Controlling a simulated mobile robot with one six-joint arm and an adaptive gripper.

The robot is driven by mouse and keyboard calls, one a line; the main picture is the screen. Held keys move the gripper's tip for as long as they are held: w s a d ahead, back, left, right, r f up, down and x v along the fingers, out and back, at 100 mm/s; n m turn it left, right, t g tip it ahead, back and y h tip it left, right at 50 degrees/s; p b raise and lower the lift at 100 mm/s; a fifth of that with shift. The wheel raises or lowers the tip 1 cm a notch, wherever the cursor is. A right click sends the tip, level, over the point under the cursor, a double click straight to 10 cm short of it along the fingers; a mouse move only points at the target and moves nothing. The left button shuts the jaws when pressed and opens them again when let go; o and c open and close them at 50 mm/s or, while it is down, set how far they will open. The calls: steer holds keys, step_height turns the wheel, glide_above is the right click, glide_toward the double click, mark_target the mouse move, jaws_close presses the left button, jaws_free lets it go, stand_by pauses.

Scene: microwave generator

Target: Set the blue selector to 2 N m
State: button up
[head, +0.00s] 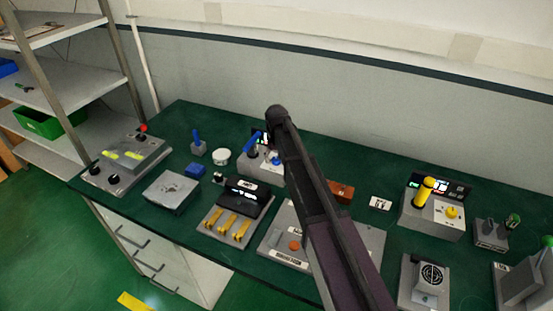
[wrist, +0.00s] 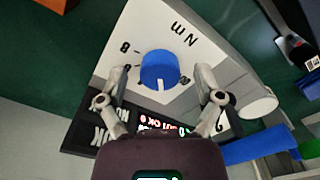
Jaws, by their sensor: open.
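The blue selector (wrist: 159,70) is a round knob on a pale panel marked "N m". A white pointer mark shows on its edge towards the bottom of the wrist view. An "8" is printed to its left; another mark, partly hidden by the knob, lies at its lower right. My gripper (wrist: 160,78) is open, with one finger on each side of the knob and visible gaps between. In the head view the selector's device (head: 262,160) is partly hidden behind my arm, and I cannot make out the fingers there.
A lit display (wrist: 160,129) with red and green text is beside the panel. A white round item (head: 221,156) and a blue lever (head: 197,136) stand left of the device. A black-topped unit with yellow levers (head: 232,222) is in front. Other devices crowd the green bench.

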mark_target(277, 159)
steer(key=shift+m, duration=0.6)
steer(key=m, duration=0.2)
steer(key=shift+m, duration=0.4)
steer(key=m, duration=0.3)
steer(key=shift+m, duration=0.4)
step_height(277, 159, up, 14)
steer(key=p, duration=1.4)
steer(key=s+d+f+n+b, duration=0.1)
steer(key=s+d+f+b, duration=0.1)
steer(key=s+d, duration=0.8)
steer(key=s+d+f+n+b, duration=0.2)
steer(key=s+d+f+b, duration=0.1)
steer(key=s+d, duration=0.8)
steer(key=shift+s, duration=0.45)
steer(key=shift+n, duration=0.5)
steer(key=s, duration=0.1)
steer(key=s+d, duration=0.2)
steer(key=s, duration=0.1)
steer(key=shift+f+b, duration=0.3)
